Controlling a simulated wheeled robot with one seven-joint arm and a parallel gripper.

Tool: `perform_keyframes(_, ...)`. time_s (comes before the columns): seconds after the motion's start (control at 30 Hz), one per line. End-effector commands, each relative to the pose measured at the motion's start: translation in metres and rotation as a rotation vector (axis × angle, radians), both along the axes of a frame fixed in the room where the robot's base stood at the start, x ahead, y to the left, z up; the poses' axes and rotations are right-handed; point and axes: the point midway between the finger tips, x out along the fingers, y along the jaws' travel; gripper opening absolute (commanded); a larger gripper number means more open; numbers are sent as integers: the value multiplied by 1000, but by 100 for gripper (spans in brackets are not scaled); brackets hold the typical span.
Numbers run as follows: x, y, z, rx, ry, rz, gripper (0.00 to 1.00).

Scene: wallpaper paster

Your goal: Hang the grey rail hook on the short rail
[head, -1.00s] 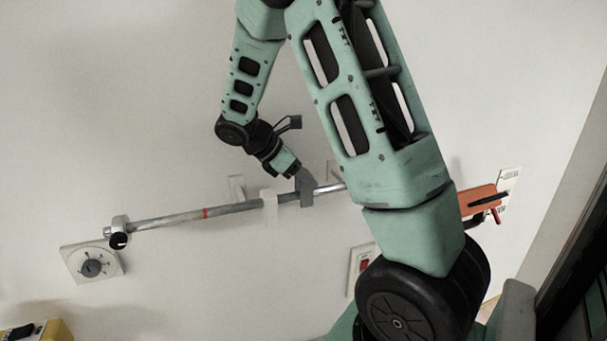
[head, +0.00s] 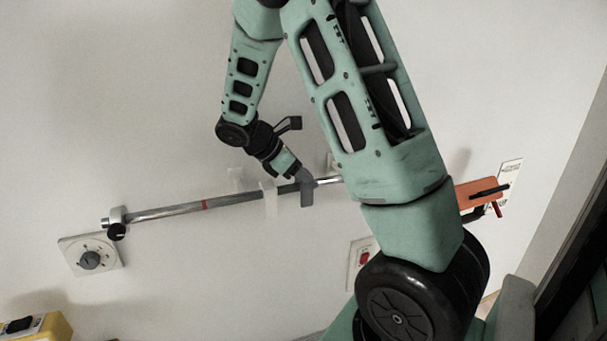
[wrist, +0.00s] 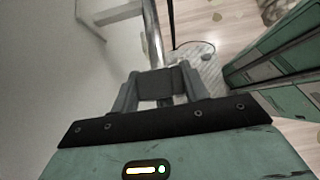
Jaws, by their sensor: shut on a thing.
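The grey rail hook (head: 307,193) is at the metal rail (head: 165,211) on the wall, right of its middle. It overlaps the rail in the head view, its lower part below the bar. I cannot tell whether it rests on the bar. My gripper (head: 299,174) is just above the rail, shut on the top of the hook. In the wrist view, the fingers (wrist: 160,88) hold the dark grey hook (wrist: 161,80) between them, and part of the rail (wrist: 153,45) runs away beyond it. My arm hides the rail's right end in the head view.
A whitish hook (head: 269,200) hangs on the rail just left of the grey one. A red mark (head: 205,204) is farther left. A dial (head: 90,258) is below the left end, a red switch (head: 364,258) below right. An orange tool (head: 477,194) is at right.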

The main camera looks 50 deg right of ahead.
Motion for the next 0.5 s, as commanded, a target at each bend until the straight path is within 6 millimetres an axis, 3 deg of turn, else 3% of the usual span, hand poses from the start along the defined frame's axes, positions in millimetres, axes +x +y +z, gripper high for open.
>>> perform_keyframes(0.5,0,0,-13,0,-1,1,23)
